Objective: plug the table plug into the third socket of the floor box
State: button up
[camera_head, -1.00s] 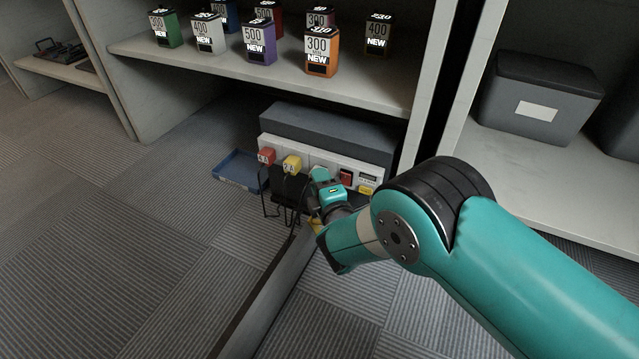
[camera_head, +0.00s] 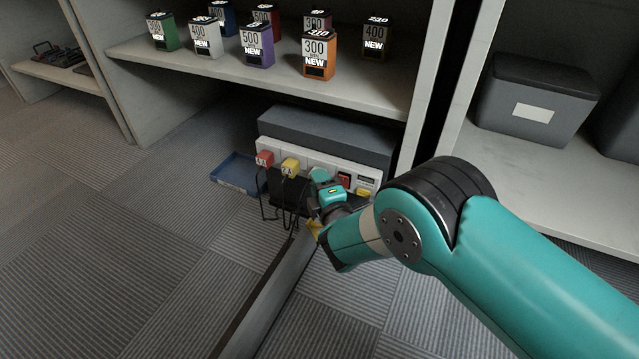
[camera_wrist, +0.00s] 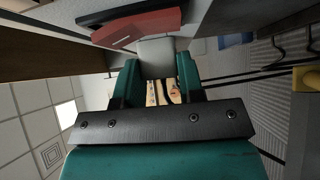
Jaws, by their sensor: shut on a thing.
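The floor box (camera_head: 312,159) is a white socket strip against a dark grey block under the shelf. A red plug (camera_head: 264,158) and a yellow plug (camera_head: 289,166) sit in its two left sockets. My gripper (camera_head: 320,178) is at its front, just right of the yellow plug, and covers the third socket. In the wrist view my gripper (camera_wrist: 160,82) is shut on a pale grey block (camera_wrist: 157,56), which I take to be the table plug. Whether it is seated in the socket is hidden.
Dark cords hang before the box, and a grey cable duct (camera_head: 270,290) runs along the floor. A blue tray (camera_head: 236,171) lies left. The shelf (camera_head: 250,75) overhangs with boxes.

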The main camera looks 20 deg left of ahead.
jog(key=o, duration=1)
jog(key=p+v, duration=1.7)
jog(key=p, duration=0.4)
jog(key=shift+s+d+p, duration=0.15)
jog(key=shift+p, duration=0.15)
